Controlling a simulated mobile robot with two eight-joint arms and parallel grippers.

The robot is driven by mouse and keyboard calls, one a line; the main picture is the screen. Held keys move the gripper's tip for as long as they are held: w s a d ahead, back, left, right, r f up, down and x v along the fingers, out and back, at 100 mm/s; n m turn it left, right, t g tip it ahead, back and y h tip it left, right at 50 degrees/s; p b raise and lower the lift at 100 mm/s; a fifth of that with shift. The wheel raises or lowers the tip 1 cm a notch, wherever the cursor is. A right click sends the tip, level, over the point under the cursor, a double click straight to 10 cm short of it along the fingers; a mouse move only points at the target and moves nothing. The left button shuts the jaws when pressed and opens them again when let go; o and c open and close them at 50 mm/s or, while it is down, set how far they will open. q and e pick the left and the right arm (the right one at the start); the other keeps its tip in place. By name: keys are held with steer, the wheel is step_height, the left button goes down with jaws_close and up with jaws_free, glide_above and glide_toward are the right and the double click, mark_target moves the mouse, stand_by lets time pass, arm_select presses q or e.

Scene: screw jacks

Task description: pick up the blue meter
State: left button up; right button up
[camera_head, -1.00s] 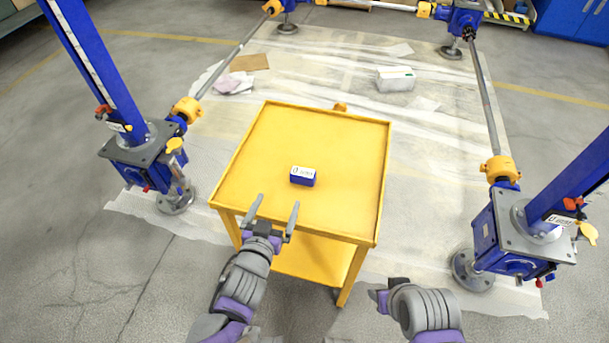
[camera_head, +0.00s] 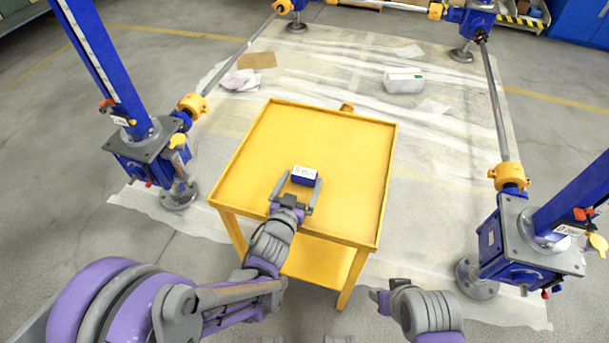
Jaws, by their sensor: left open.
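The blue meter (camera_head: 304,176) is a small blue block with a white labelled top. It lies on the yellow cart's top (camera_head: 330,135), a little in front of the middle. My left gripper (camera_head: 300,182) is open over the cart, with one finger on the left side of the meter and the other on its right. I cannot tell whether the fingers touch it. My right gripper (camera_head: 380,298) is low in the picture, right of the cart; its fingers are not clearly visible.
Blue screw jacks stand left (camera_head: 152,155) and right (camera_head: 515,240) of the cart, joined by shafts to others at the back. A white package (camera_head: 403,81) and a brown cardboard piece (camera_head: 257,61) lie on the floor sheet. The rest of the cart top is clear.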

arm_select(q)
steer(key=shift+x, duration=0.8)
steer(key=shift+r, duration=0.1)
steer(key=c, duration=1.3)
